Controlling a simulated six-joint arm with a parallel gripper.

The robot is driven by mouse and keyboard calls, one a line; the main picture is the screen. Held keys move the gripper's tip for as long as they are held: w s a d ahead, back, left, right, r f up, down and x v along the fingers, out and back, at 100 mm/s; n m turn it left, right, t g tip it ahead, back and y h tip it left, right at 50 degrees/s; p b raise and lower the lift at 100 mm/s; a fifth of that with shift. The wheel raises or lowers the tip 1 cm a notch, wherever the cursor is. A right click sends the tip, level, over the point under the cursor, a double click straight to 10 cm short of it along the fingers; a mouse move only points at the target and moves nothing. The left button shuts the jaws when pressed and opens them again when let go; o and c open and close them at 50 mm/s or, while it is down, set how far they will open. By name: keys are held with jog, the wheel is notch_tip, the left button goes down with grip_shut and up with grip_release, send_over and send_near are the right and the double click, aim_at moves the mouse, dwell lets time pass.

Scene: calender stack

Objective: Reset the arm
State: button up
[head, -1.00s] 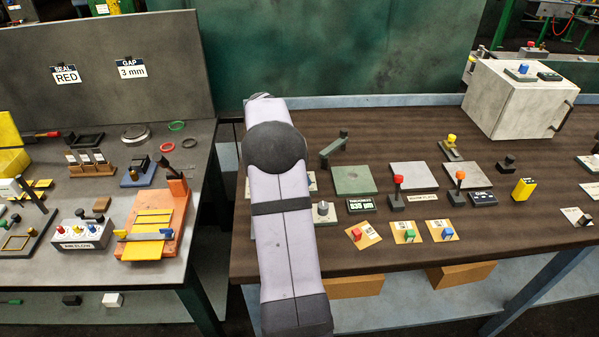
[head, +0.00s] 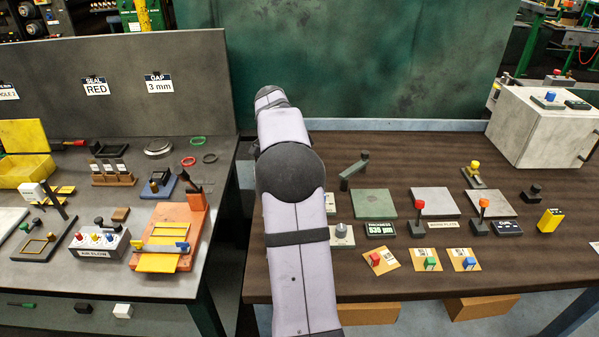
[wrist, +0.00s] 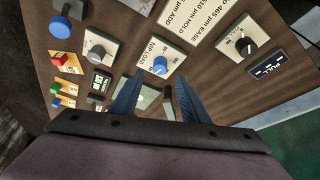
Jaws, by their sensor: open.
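My gripper (wrist: 157,100) shows in the wrist view with its two blue fingers apart and nothing between them. It hangs over the brown bench, with a blue knob on a pale plate (wrist: 159,66) beyond the fingertips; I cannot tell the height. In the head view my lilac arm rises from the bottom edge past its dark elbow joint to a dark-ended link pointing away. My gripper cannot be made out there.
The brown bench (head: 395,180) holds a green plate (head: 374,204), red-topped lever (head: 418,214), orange-topped lever (head: 481,213) and white cabinet (head: 545,128). The grey bench (head: 75,283) at left holds an orange fixture (head: 185,213) and an air-flow box (head: 100,244). A gap separates the benches.

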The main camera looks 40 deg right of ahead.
jog(key=a+f+n+t+y+p, duration=0.25)
jog(key=a+n, duration=0.95)
jog(key=a, duration=1.1)
jog(key=s+a+f+n+y+p, duration=0.1)
jog(key=s+a+f+n+p, duration=0.2)
jog(key=s+a+n, duration=0.7)
jog(key=s+a+g, duration=0.1)
jog(key=s+a, duration=0.3)
jog(key=a, duration=0.1)
jog(key=shift+s+a, duration=0.35)
jog(key=shift+a, duration=0.05)
jog(key=shift+f+y, duration=0.1)
jog(key=shift+y, duration=0.15)
